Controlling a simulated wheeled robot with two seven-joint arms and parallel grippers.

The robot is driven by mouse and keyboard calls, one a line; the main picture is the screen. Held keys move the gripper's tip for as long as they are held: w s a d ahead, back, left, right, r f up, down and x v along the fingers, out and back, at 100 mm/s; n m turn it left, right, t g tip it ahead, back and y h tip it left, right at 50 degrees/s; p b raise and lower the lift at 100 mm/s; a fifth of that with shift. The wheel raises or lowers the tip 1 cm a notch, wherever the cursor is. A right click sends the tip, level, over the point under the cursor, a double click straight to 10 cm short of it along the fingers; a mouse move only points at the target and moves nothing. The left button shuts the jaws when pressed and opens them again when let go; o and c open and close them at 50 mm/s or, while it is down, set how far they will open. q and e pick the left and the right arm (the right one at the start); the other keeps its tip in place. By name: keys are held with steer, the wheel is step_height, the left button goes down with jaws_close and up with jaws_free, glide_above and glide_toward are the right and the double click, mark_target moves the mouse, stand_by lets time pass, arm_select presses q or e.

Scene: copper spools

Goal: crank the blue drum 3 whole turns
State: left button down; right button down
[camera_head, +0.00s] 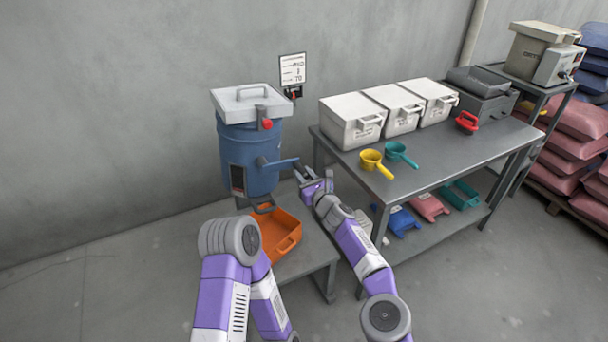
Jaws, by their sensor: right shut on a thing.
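The blue drum (237,158) stands upright against the wall, with a light grey lid (238,102) and a red knob (267,125) near its top. A blue crank arm (280,162) sticks out from its right front side. My right gripper (302,174) is at the outer end of this crank, shut on its handle, and hides most of the grip.
An orange tray (284,245) sits on a low grey stand below the drum. To the right is a grey table (440,150) with white lidded boxes (352,122), a yellow scoop (374,162) and a teal scoop (400,153). A sign (292,68) hangs on the wall.

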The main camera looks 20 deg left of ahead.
arm_select(q)
steer(key=shift+f, duration=0.1)
arm_select(e)
steer(key=shift+s+a+f, duration=0.1)
steer(key=shift+s+f, duration=0.05)
steer(key=shift+f, duration=0.35)
steer(key=c, duration=0.8)
jaws_free()
steer(key=shift+r, duration=0.1)
steer(key=shift+c, duration=0.2)
